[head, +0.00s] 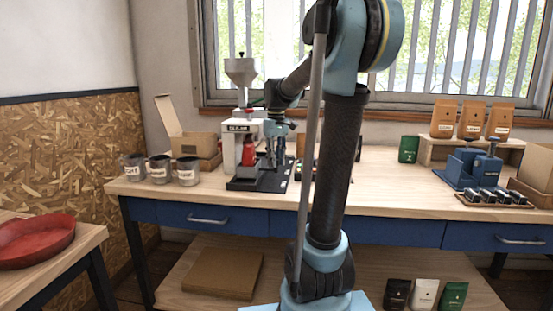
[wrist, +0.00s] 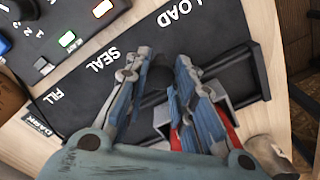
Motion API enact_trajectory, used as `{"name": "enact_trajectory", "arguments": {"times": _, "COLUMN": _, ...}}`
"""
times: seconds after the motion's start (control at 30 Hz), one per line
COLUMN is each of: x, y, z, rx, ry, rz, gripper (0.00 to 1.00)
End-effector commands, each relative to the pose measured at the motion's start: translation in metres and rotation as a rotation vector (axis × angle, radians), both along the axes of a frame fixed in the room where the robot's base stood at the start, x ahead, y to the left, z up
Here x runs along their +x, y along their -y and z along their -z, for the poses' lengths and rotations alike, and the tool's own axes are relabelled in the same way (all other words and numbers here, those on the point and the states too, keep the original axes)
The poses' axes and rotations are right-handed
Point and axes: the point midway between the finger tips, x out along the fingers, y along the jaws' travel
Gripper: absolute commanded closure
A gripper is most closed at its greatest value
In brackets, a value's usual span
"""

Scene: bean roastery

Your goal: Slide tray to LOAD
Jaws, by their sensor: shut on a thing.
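The filling machine (head: 240,150) stands on the bench with a dark base (head: 245,184). In the wrist view, its black plate (wrist: 85,85) carries the words FILL, SEAL and LOAD along one edge. My gripper (head: 271,162) is low over the base. In the wrist view, my gripper (wrist: 163,82) is shut on a dark rounded knob (wrist: 160,72), apparently the tray's handle, beside the stretch between SEAL and LOAD.
A control panel with lit buttons (wrist: 67,39) lies beside the labels. Three labelled metal cups (head: 160,169) and an open carton (head: 196,146) stand left of the machine. A green pouch (head: 408,149) and blue device (head: 468,168) are to the right.

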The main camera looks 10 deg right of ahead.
Motion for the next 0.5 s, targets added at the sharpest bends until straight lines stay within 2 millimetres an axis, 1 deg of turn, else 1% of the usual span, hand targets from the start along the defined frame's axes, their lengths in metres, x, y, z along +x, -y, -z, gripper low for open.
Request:
{"name": "enact_trajectory", "arguments": {"times": 0.2, "x": -0.020, "y": -0.007, "z": -0.001, "rx": 0.000, "ry": 0.000, "rz": -0.002, "gripper": 1.00}}
{"name": "enact_trajectory", "arguments": {"times": 0.5, "x": -0.044, "y": -0.014, "z": -0.001, "rx": 0.000, "ry": 0.000, "rz": -0.001, "gripper": 1.00}}
